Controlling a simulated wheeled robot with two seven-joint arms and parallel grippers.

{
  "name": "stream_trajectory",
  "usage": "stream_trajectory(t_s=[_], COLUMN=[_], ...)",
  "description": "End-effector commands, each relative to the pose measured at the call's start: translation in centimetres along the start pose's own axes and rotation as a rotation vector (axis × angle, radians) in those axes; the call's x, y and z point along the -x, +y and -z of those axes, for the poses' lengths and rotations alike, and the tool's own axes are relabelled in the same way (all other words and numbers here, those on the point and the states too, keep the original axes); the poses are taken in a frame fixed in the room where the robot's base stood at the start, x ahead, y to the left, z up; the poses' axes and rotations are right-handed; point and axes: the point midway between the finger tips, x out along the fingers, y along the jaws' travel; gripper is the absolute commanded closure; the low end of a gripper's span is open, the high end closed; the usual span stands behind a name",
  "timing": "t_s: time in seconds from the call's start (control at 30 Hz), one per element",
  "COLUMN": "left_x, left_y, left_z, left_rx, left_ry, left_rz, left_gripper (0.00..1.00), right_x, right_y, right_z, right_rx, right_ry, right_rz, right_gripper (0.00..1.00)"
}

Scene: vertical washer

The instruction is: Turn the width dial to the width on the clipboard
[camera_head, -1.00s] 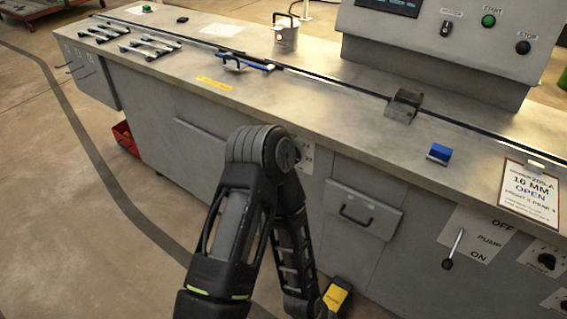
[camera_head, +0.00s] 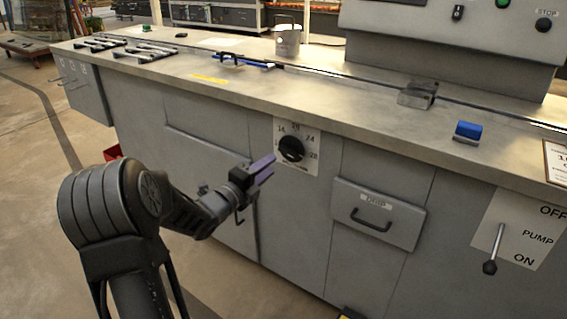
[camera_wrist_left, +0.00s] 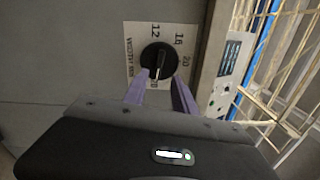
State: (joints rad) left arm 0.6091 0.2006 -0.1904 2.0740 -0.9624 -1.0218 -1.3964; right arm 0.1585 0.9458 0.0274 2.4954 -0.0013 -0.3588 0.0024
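The width dial (camera_head: 291,149) is a round black knob on a white numbered plate, on the front of the grey machine. My left gripper (camera_head: 262,168) has purple fingers and points at the dial from its left, a short gap away. In the left wrist view the dial (camera_wrist_left: 158,61) sits just beyond the two spread fingertips (camera_wrist_left: 161,80), with 12, 16 and 20 legible on its plate. The fingers are empty. I cannot tell the dial's setting. The clipboard (camera_head: 556,160) is cut off at the right edge, its number mostly out of view. My right gripper is not in view.
A drawer with a handle (camera_head: 372,219) and the pump lever (camera_head: 494,250) are right of the dial. A blue block (camera_head: 467,131) and a metal can (camera_head: 287,41) stand on the counter (camera_head: 330,100). The floor before the machine is partly open.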

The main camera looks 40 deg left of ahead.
Motion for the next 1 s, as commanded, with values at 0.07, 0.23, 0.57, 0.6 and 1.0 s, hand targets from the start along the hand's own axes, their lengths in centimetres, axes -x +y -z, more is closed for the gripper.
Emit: stream_trajectory(t_s=[0.07, 0.23, 0.57, 0.6, 1.0], left_x=[0.0, -0.4, -4.8, -5.4, -7.9], left_y=[0.0, 0.1, 0.2, 0.2, 0.1], left_z=[0.0, 0.1, 0.2, 0.2, 0.1], left_rx=[0.002, 0.004, 0.005, 0.005, 0.006], left_ry=[0.000, 0.001, 0.002, 0.002, 0.000], left_rz=[-0.001, -0.002, -0.002, -0.002, -0.003], left_gripper=[0.67, 0.67, 0.67, 0.67, 0.67], right_x=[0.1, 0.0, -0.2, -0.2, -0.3], right_y=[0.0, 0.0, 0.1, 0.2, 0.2], right_z=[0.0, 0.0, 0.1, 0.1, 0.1], right_rx=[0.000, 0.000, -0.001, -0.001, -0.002], right_ry=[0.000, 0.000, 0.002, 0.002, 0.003], right_rz=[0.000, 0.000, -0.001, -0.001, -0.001], right_gripper=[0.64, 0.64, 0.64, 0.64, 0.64])
